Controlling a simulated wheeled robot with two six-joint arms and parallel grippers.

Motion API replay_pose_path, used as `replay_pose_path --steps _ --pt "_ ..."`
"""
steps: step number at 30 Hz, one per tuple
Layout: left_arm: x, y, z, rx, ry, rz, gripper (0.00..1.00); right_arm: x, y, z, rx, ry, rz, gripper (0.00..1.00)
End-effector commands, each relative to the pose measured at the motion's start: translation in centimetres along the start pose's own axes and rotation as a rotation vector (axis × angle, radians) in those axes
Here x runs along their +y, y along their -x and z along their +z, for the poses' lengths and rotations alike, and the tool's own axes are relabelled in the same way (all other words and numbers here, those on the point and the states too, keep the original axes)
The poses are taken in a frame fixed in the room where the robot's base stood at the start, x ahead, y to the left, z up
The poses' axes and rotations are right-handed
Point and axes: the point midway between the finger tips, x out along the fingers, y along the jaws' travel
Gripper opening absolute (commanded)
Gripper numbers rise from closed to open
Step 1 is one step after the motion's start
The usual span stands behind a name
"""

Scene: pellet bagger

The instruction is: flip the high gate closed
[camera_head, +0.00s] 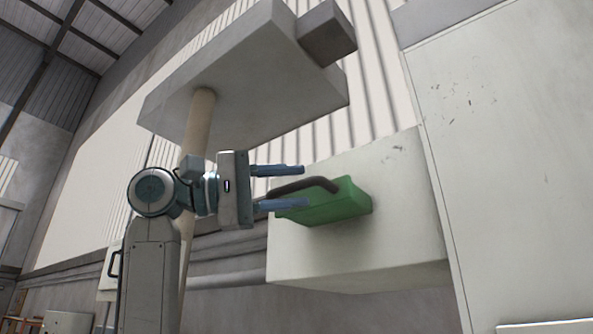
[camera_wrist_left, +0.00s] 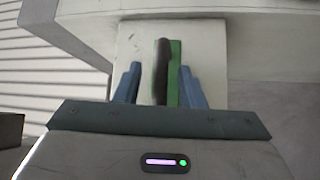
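The high gate appears to be the green block (camera_head: 340,203) with a dark curved handle (camera_head: 303,186), mounted on the front of a pale box. My left gripper (camera_head: 282,187) is open, its two blue fingers pointing right, with the handle showing between them in the head view. In the left wrist view, the dark handle (camera_wrist_left: 161,70) and the green block (camera_wrist_left: 175,75) stand between the two spread fingers (camera_wrist_left: 157,85). I cannot tell whether a finger touches the handle. My right gripper is not in view.
The pale box (camera_head: 400,240) carries the green block and adjoins a large pale panel (camera_head: 510,150) on the right. A grey slab (camera_head: 240,85) hangs above my left gripper, with a tan post (camera_head: 199,125) below it. Open space lies left of my arm.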

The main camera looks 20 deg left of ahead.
Motion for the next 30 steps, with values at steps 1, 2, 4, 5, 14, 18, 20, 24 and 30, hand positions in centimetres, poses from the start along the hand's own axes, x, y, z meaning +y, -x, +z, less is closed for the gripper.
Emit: replay_pose_path --steps 1,2,4,5,14,18,20,24,30 --pt "0.2 -0.63 -0.04 -0.002 0.001 -0.001 0.36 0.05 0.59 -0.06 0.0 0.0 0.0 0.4" --pt "0.16 -0.85 -0.04 -0.001 0.001 -0.001 0.36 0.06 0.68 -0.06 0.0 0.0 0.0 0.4" --pt "0.08 -1.17 -0.04 0.0 0.0 0.0 0.36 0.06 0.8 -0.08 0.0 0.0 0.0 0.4" --pt "0.05 -1.26 -0.04 0.001 0.0 0.0 0.36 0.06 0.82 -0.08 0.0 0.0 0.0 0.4" --pt "-0.08 -1.37 -0.01 0.001 0.0 0.0 0.32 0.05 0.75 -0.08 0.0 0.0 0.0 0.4" --pt "-0.07 -1.36 -0.01 0.001 0.0 0.0 0.05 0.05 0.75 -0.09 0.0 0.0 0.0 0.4" --pt "-0.08 -1.36 -0.01 0.001 0.0 0.0 0.0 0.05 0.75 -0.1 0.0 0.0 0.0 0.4" --pt "-0.09 -1.37 0.0 0.0 0.0 0.0 0.0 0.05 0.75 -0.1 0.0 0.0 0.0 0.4" --pt "-0.12 -1.01 0.36 0.0 -0.001 0.0 0.0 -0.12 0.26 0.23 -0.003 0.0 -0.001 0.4"
